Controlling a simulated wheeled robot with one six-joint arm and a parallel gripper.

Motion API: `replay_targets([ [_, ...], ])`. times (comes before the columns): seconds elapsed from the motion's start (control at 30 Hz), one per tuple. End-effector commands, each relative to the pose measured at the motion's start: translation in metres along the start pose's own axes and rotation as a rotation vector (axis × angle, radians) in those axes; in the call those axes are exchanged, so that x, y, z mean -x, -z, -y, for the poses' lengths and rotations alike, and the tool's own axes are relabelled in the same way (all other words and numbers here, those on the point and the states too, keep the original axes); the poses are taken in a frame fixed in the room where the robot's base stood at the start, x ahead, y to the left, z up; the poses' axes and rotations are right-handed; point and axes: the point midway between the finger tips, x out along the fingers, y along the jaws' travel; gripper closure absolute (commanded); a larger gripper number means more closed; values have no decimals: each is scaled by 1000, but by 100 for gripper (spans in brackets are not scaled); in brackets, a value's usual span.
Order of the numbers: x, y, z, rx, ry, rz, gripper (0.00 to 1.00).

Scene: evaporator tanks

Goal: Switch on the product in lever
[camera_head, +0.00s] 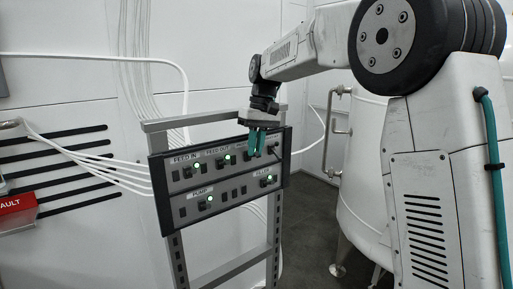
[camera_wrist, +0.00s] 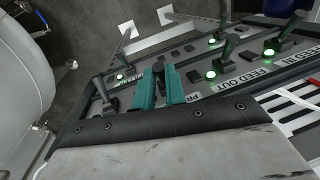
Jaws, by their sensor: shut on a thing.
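The product in lever (camera_wrist: 165,75) is a dark stick on the grey control panel. In the wrist view it stands between the teal fingers of my gripper (camera_wrist: 160,84), which is shut on it. The panel label under the fingers shows only its first letters, "PR". In the head view my gripper (camera_head: 257,143) reaches down onto the panel's upper row (camera_head: 180,175), right of FEED OUT, and hides the lever. No light for this lever can be made out behind the fingers.
The feed out lever (camera_wrist: 226,50) and feed in lever (camera_wrist: 287,30) stand beside it with green lights lit. Another lever (camera_wrist: 107,95) stands on the other side. The lower row has pump and filler lights lit green. A white tank (camera_head: 365,185) stands right of the panel.

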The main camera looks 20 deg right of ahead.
Motion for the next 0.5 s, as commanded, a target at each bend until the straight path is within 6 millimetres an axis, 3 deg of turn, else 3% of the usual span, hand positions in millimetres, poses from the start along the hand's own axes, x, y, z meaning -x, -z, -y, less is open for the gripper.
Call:
replay_targets([
  [0.13,1,0,0,1,0,-3,100],
  [0.17,1,0,0,1,0,-3,82],
  [0.2,1,0,0,1,0,-3,71],
  [0.23,1,0,0,1,0,-3,66],
  [0.5,1,0,0,1,0,-3,66],
])
